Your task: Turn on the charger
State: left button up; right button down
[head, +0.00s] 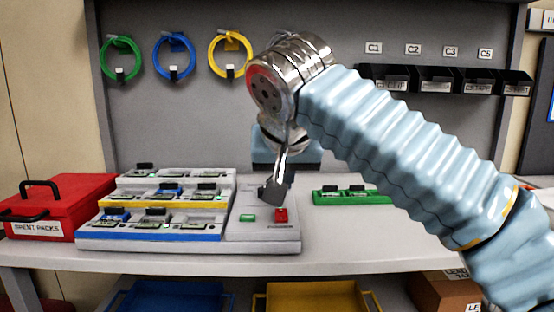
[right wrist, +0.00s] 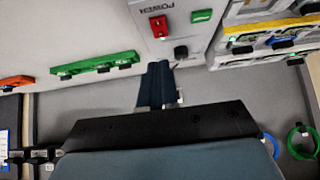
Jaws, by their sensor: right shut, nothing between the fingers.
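The charger is a grey stepped dock (head: 150,242) with battery packs in tiers. On its right is a flat panel (head: 245,235) with a green piece (head: 247,217) and a red switch (head: 281,215). In the right wrist view, the red switch (right wrist: 158,26), the green piece (right wrist: 202,16) and a small black part (right wrist: 181,52) show on the panel beside upside-down POWER lettering. My right gripper (head: 270,193) is over the back of the panel, behind the red switch. Its closed, empty fingers (right wrist: 158,82) point at the panel, apart from the switch. My left gripper is out of view.
A red case (head: 60,210) stands left of the dock. A green tray (head: 352,197) with packs lies right of the panel. Black bins (head: 437,80) and coloured cable coils (head: 175,55) are on the back wall. Bare table lies around the green tray.

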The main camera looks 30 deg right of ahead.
jog(key=f+v, duration=0.1)
jog(key=v, duration=0.6)
jog(key=shift+s+a+r, duration=0.15)
jog(key=shift+s+a, duration=0.25)
jog(key=shift+s, duration=0.1)
